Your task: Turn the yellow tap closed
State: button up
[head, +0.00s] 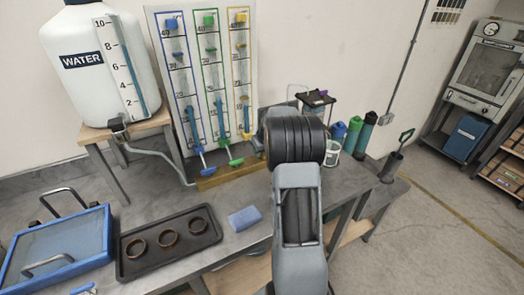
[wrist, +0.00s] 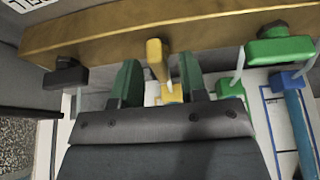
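The yellow tap (wrist: 155,58) shows in the wrist view as a short yellow lever in front of the wooden base, with a yellow part (wrist: 172,92) beyond it. My gripper (wrist: 159,72) is open, with one green fingertip on each side of the yellow lever. A gap shows on both sides, wider at the right finger; I see no clear contact.
A black fitting (wrist: 65,75) is at left. The wooden base (wrist: 105,36) runs close by. The gauge board (head: 203,80) stands behind; a black tray (head: 140,268) lies left.

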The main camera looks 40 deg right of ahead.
jog(key=shift+c, duration=0.3)
grip_shut()
dwell(0.4)
jog(key=m, duration=0.2)
jog(key=m+h, duration=0.1)
jog(key=m, duration=0.1)
jog(key=shift+w+a+h, duration=0.1)
jog(key=shift+h, duration=0.2)
jog(key=m+g+b, duration=0.1)
jog(key=m+b, duration=0.1)
jog(key=m+h+b, duration=0.1)
jog(key=m+b, duration=0.1)
jog(key=m, duration=0.1)
jog(key=shift+w+a+f+g+h, duration=0.1)
jog(key=shift+f+g+h, duration=0.1)
jog(key=shift+g+h, duration=0.15)
jog(key=m+g+b, duration=0.1)
jog(key=m, duration=0.1)
jog(key=m+b, duration=0.1)
jog(key=m, duration=0.1)
jog(key=shift+w+r+m+g+h, duration=0.1)
jog(key=shift+m+g+h, duration=0.15)
jog(key=shift+m+g, duration=0.15)
jog(key=shift+r+m+g, duration=0.1)
jog(key=shift+m+g, duration=0.55)
jog(key=shift+m, duration=1.35)
